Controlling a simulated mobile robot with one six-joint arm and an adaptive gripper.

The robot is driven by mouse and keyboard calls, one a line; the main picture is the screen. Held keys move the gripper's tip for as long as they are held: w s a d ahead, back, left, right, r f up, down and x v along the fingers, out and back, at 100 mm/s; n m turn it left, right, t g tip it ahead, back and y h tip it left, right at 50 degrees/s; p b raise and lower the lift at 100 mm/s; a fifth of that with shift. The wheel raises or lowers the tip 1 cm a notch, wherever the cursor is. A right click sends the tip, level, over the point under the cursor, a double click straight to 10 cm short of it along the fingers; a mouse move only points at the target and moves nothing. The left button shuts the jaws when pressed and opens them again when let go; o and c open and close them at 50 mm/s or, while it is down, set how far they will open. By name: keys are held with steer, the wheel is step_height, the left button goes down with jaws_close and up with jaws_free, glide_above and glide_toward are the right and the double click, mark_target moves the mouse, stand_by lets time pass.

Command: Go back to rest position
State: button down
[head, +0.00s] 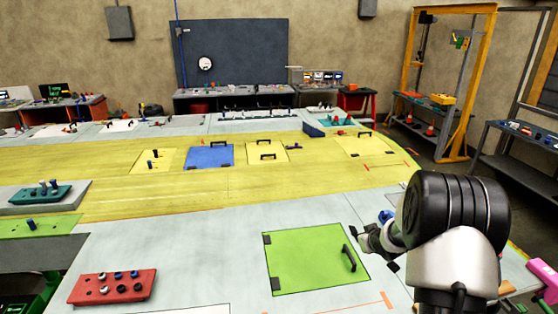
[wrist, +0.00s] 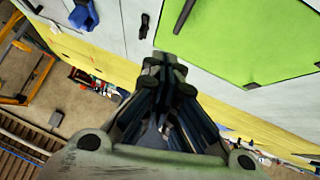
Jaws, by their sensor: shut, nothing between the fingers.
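My gripper (head: 366,240) is at the right of the head view, in front of the dark joint of my arm. In the head view it appears just right of the green panel (head: 305,250) with its black handle (head: 348,258). In the wrist view my gripper (wrist: 165,68) points at the pale wing surface, its fingers together and nothing between them. The green panel (wrist: 240,40) and its handle (wrist: 183,15) show at the upper right there, apart from the fingertips.
A red block with pegs (head: 112,288) lies at the lower left. A blue panel (head: 209,156) is on the yellow wing section. A blue object (wrist: 83,14) and a small black piece (wrist: 144,25) are near my gripper in the wrist view. An orange frame (head: 480,90) stands back right.

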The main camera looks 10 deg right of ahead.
steer(key=s+a+r+m+g+b, duration=0.1)
steer(key=s+a+r+b, duration=0.3)
steer(key=s+a+b, duration=0.3)
steer(key=s+a+r+g+b, duration=0.1)
steer(key=s+a+r+b, duration=0.3)
steer(key=s, duration=0.5)
steer(key=s+a+f+g+b, duration=0.1)
steer(key=s+a+f+b, duration=0.2)
steer(key=s, duration=0.5)
steer(key=s+a+f+y+b, duration=0.1)
steer(key=s+a+f+b, duration=0.2)
steer(key=s+a, duration=0.3)
steer(key=s+a+f+g+y+b, duration=0.1)
steer(key=s+a+f+b, duration=0.2)
steer(key=s, duration=0.7)
steer(key=shift+a+f+g+b, duration=0.35)
steer(key=shift+a+b, duration=0.45)
steer(key=shift+a, duration=0.2)
steer(key=c, duration=2.3)
jaws_free()
